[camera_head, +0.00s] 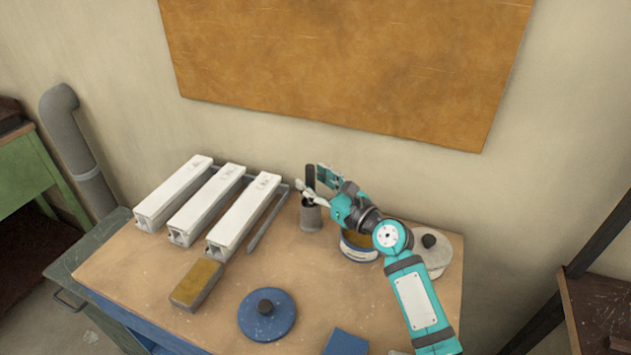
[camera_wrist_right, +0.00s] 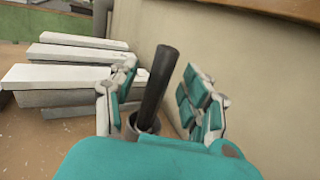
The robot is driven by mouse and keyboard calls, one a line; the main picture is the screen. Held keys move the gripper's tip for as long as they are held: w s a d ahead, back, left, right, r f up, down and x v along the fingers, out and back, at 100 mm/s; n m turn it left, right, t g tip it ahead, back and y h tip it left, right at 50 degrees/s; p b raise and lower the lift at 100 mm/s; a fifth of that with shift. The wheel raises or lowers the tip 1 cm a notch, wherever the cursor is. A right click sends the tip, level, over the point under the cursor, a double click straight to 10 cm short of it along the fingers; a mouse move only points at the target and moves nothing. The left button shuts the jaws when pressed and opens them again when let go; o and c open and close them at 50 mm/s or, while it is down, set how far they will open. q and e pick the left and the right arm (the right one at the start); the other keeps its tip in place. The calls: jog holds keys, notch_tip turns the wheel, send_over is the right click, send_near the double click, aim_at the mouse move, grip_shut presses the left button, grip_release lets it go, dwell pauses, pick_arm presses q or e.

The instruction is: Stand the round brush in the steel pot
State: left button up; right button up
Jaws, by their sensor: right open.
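The steel pot (camera_head: 311,218) is a small grey cup standing upright near the back of the bench. A dark handle, which seems to be the round brush (camera_wrist_right: 156,85), stands in the pot, slightly tilted; its lower end is hidden inside. The handle (camera_head: 310,175) also shows in the head view above the rim. My right gripper (camera_head: 322,186) is open at the pot's top, with its fingers on either side of the handle. In the right wrist view there is a gap between the handle and the right-hand finger. My left gripper is not in view.
Three white profiles (camera_head: 205,205) lie on the left. A tan-topped block (camera_head: 197,284) and a blue disc with a dark knob (camera_head: 267,316) lie in front. A round tin (camera_head: 358,254) and a pale round lid (camera_head: 436,262) are right of the pot. The wall is close behind.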

jog(key=shift+s+d+f, duration=0.1)
jog(key=shift+s+d, duration=0.15)
jog(key=shift+d, duration=0.05)
jog(key=v, duration=1.1)
jog(key=shift+s, duration=0.15)
